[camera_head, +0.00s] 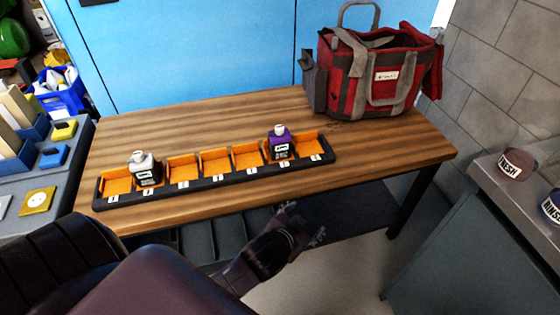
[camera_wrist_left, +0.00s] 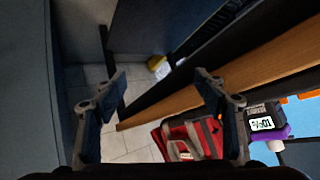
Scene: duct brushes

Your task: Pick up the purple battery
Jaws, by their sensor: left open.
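The purple battery (camera_head: 281,139), with a white cap, purple top and black labelled lower part, stands in an orange slot near the right end of a black rack (camera_head: 215,177) on the wooden table. In the left wrist view the battery (camera_wrist_left: 284,132) shows at the right edge, outside the space between my fingers. My left gripper (camera_head: 303,222) is open and empty, in front of the table's front edge and apart from the battery. Its spread fingers also show in the left wrist view (camera_wrist_left: 160,88). My right gripper is not in view.
A white-topped battery (camera_head: 146,168) stands in a slot near the rack's left end; the other slots look empty. A red and grey bag (camera_head: 372,75) stands at the table's back right. A grey cabinet (camera_head: 475,235) stands at the right. The table's right front is clear.

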